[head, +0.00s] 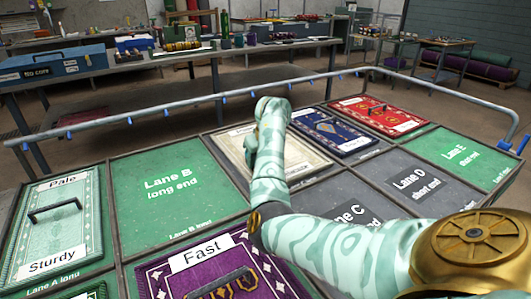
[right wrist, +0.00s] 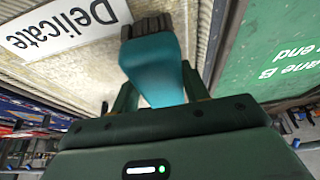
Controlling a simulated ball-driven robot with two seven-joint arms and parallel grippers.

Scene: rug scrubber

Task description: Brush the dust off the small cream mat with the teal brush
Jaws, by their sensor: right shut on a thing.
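The small cream mat (head: 312,160) lies on the bench panel in the middle of the head view, partly covered by my right arm. In the right wrist view the cream mat (right wrist: 85,68) fills the upper left, with a white "Delicate" label. My right gripper (right wrist: 160,88) is shut on the teal brush (right wrist: 152,62). The brush's dark bristles point away from the gripper, over the mat near its edge. I cannot tell whether they touch it. Dust is not clearly distinguishable. The head view does not show the brush. My left gripper is not in view.
A green mat (head: 58,222), a purple mat (head: 215,268), a blue mat (head: 330,130) and a red mat (head: 380,113) lie around, with black handles. The green Lane B panel (head: 170,190) is bare. A metal rail (head: 180,112) runs along the back.

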